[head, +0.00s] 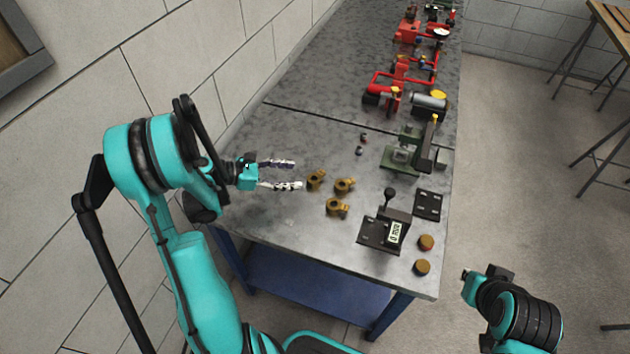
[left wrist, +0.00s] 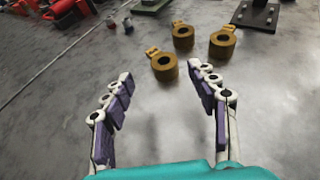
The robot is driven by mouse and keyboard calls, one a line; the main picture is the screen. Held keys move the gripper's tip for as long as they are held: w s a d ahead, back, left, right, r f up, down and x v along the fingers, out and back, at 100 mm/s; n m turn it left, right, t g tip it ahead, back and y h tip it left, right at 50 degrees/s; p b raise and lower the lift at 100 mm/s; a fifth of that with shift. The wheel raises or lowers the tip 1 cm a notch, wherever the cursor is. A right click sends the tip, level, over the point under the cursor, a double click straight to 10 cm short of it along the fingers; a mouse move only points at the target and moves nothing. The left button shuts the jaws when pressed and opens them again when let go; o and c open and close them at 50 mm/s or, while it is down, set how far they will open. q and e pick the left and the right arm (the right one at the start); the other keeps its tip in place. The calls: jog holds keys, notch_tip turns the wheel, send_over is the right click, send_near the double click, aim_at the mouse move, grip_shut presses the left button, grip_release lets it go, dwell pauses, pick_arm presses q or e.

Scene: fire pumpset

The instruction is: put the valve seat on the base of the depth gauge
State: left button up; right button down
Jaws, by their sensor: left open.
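Three brass rings with side tabs, likely the valve seats, lie on the grey table: one left (head: 315,180), one right (head: 344,186), one nearer (head: 337,207). They also show in the left wrist view, the nearest (left wrist: 164,67) just beyond and between my fingertips. The depth gauge (head: 395,230) stands to their right with a black base plate (head: 372,233), a lever and a display. In the left wrist view a dark plate (left wrist: 256,14) at the top looks like its base. My left gripper (head: 297,174) is open and empty, left of the rings. My right gripper (head: 488,274) is off the table; its fingers are unclear.
Two brown discs (head: 426,242) lie near the table's right edge. A black plate (head: 428,205) lies behind the gauge, and a green device (head: 408,150) stands farther back. Small parts (head: 361,145) and red pump assemblies (head: 400,80) are beyond. The front-left tabletop is clear.

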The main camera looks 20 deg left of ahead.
aim_at(310, 179)
pick_arm(q)
jog(key=x, duration=0.2)
jog(key=b+x, duration=0.1)
jog(key=x, duration=0.1)
jog(key=f+b+x, duration=0.1)
jog(key=x, duration=0.1)
jog(key=shift+s+d+f, duration=0.15)
jog(key=shift+f, duration=0.05)
jog(key=shift+d, duration=0.15)
grip_shut()
